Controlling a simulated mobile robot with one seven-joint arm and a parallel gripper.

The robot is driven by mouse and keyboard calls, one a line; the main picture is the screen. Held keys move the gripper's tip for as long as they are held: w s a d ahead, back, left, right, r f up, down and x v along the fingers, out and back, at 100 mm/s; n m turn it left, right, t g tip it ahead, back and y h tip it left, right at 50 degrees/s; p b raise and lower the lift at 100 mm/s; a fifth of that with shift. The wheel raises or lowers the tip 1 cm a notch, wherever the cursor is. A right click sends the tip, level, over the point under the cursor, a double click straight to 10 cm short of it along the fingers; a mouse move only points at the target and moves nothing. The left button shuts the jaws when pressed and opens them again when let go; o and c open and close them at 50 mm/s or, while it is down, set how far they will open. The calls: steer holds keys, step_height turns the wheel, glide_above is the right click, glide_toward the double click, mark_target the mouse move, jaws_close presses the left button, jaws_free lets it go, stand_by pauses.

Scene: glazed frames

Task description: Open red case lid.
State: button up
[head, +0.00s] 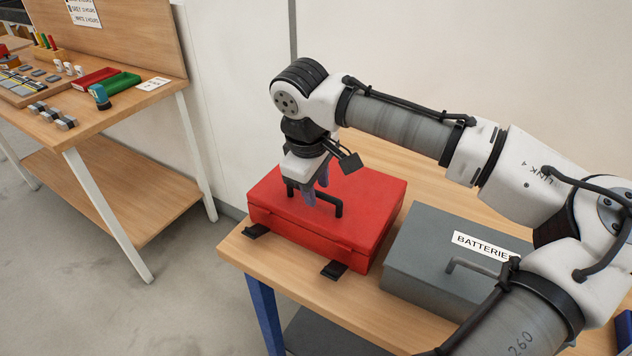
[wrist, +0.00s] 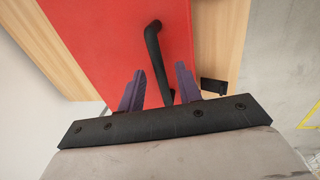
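The red case (head: 370,225) lies shut on the wooden table, with its lid (head: 365,190) down. A black bar handle (head: 337,206) stands on the lid. My gripper (head: 315,194) points down over the lid at the handle. In the wrist view my gripper (wrist: 160,68) has its two purple fingers apart. The handle (wrist: 156,50) runs between them there, with a gap visible on each side. The red lid (wrist: 105,35) fills much of that view. The far end of the handle is partly hidden by the fingers in the head view.
A grey box (head: 420,255) labelled BATTERIES stands right of the case, with a narrow gap between. Two black tabs (head: 255,231) (head: 334,269) stick out at the case's front. A wall rises behind. A workbench (head: 120,110) with small parts stands at left.

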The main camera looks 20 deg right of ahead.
jaws_close()
stand_by(0.5)
